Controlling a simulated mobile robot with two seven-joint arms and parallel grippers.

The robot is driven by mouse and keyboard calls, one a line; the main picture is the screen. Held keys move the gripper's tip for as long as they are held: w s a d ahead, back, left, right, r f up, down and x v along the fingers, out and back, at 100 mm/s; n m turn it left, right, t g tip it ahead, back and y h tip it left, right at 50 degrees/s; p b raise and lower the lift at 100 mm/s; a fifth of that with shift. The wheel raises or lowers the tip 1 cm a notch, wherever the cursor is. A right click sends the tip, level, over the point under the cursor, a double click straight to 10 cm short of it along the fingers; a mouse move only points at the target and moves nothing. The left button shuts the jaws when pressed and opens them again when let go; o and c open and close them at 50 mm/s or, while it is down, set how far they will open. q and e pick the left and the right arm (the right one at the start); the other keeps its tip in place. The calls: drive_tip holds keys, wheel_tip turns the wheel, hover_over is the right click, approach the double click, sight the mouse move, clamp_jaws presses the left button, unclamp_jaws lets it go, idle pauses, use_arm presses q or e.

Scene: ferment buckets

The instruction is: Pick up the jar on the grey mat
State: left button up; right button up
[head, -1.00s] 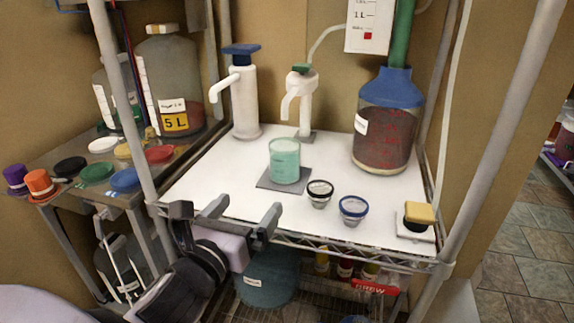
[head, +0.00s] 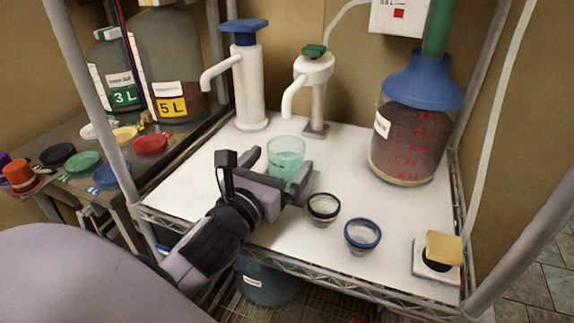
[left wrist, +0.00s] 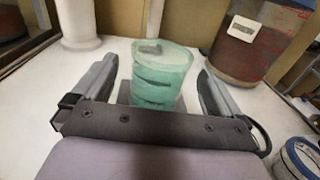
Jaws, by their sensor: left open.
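The jar (head: 286,152) is a pale green, see-through cup on the white shelf top, and it stands upright. The left wrist view shows the jar (left wrist: 160,75) between the two fingers of my left gripper (left wrist: 158,88), with a gap on each side. In the head view my left gripper (head: 281,171) is open and reaches around the jar from the front. The gripper hides the jar's lower part and most of the grey mat; a dark bit of the mat (left wrist: 124,92) shows beside the jar in the left wrist view. My right gripper is not in view.
Two small cups, one black-rimmed (head: 323,208) and one blue-rimmed (head: 362,235), stand close to the right. Two white pumps (head: 250,90) (head: 315,85) stand behind. A large blue-topped carboy (head: 408,135) is at the back right. A yellow-topped item (head: 440,255) sits at the front right corner.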

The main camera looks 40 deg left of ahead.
sight(294, 143)
use_arm(q)
drive_tip(key=shift+w+a, duration=0.15)
drive_tip(key=shift+w, duration=0.9)
drive_tip(key=shift+w+a, duration=0.15)
drive_tip(key=shift+w, duration=0.9)
drive_tip(key=shift+r, duration=0.1)
drive_tip(key=c, duration=1.4)
drive_tip(key=shift+r+p, duration=0.15)
drive_tip(key=shift+p, duration=0.15)
